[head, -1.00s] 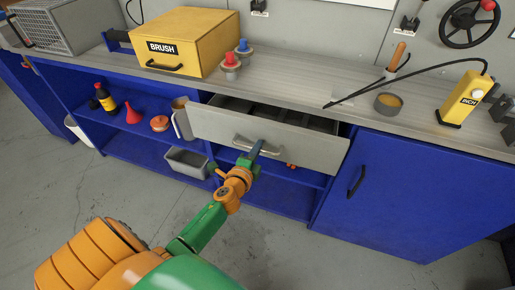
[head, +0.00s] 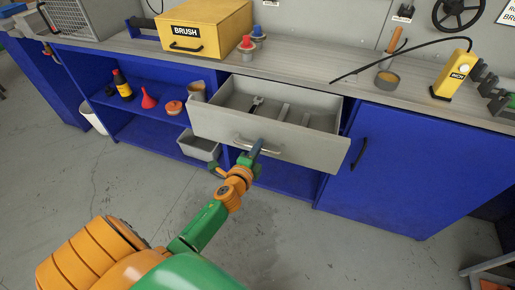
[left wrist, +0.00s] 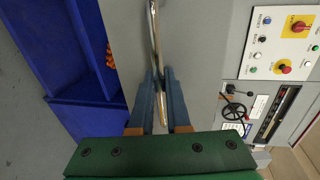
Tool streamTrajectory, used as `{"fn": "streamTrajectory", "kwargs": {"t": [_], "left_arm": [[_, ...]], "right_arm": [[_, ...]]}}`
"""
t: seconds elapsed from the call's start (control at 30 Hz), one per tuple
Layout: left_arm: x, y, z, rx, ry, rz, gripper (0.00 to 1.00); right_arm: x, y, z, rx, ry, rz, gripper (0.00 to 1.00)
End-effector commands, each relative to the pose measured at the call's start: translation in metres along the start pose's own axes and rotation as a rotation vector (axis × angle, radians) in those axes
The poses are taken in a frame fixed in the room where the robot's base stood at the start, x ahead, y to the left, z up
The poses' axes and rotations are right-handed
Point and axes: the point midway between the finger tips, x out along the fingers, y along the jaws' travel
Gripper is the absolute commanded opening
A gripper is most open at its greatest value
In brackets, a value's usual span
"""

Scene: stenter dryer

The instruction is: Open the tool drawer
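The tool drawer (head: 305,150) has a light grey front and stands pulled well out from under the worktop. Its inside shows grey dividers and a small dark-and-silver tool (head: 257,104). My left gripper (head: 255,147) is at the drawer's curved metal handle (head: 270,151). In the left wrist view, the blue fingers of the gripper (left wrist: 158,76) lie on either side of the handle bar (left wrist: 154,30) and are shut on it. My right gripper is in neither view.
The worktop (head: 310,68) above holds a yellow BRUSH box (head: 205,30), a cup (head: 387,78) and a yellow device (head: 452,76). Blue open shelves (head: 150,112) are left of the drawer, a closed blue door (head: 400,165) right. The floor in front is clear.

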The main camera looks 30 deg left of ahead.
Motion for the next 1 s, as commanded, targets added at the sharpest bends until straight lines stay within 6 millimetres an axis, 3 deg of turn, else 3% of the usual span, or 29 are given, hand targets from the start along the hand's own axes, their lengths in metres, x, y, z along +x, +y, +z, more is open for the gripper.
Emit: {"fn": "streamTrajectory", "kwargs": {"t": [0.07, 0.37, 0.7, 1.0], "left_arm": [[0.000, 0.000, 0.000, 0.000, 0.000, 0.000, 0.27], [-0.003, 0.000, 0.000, 0.000, 0.000, 0.001, 0.27], [-0.065, 0.001, 0.000, -0.001, 0.000, 0.003, 0.27], [-0.071, 0.000, 0.000, 0.000, 0.000, 0.000, 0.27]], "right_arm": [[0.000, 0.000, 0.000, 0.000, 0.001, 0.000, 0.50], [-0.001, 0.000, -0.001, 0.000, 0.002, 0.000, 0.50], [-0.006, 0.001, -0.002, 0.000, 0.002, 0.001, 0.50], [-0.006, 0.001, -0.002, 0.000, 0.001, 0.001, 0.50]]}}
